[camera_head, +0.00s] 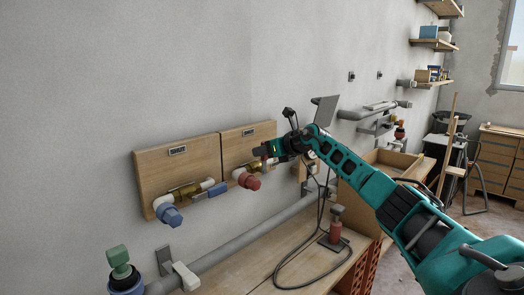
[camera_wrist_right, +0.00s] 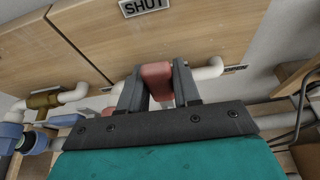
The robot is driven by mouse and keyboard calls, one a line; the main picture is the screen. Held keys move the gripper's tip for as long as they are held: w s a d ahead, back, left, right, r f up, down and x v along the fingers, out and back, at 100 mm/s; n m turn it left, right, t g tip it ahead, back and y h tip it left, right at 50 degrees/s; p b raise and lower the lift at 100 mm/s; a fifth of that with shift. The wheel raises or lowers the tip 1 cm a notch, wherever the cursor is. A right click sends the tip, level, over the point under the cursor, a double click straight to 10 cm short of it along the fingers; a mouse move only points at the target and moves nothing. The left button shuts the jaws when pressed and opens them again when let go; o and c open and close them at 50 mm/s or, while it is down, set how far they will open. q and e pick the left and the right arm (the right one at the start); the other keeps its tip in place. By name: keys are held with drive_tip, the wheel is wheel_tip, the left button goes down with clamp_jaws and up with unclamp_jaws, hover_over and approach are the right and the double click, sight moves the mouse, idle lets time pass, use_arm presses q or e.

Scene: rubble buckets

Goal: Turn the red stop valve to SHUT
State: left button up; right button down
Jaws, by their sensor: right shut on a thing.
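The red stop valve is on the right wooden panel (camera_head: 232,148), under a SHUT label (camera_head: 249,132) that also shows in the right wrist view (camera_wrist_right: 145,5). Its brass body (camera_head: 247,167) sits on a white pipe with a red end piece (camera_head: 249,181). My right gripper (camera_head: 265,152) is at the panel's right part. In the right wrist view its two fingers (camera_wrist_right: 157,88) are shut on the red handle (camera_wrist_right: 156,76), one on each side. The gripper hides most of the handle in the head view, so its angle is hard to tell. My left gripper is not in view.
A second valve with a blue handle (camera_head: 218,189) and blue end piece (camera_head: 170,214) is on the left panel (camera_head: 145,175). A grey pipe (camera_head: 235,241) runs below the panels.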

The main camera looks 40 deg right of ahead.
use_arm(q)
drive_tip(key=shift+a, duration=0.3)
use_arm(e)
drive_tip(key=shift+a, duration=0.15)
drive_tip(key=c, duration=0.9)
unclamp_jaws()
use_arm(q)
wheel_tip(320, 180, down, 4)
drive_tip(key=b, duration=0.4)
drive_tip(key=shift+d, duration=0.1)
use_arm(e)
drive_tip(key=v, duration=1.2)
drive_tip(key=shift+s+a+r, duration=0.2)
drive_tip(key=shift+s, duration=0.2)
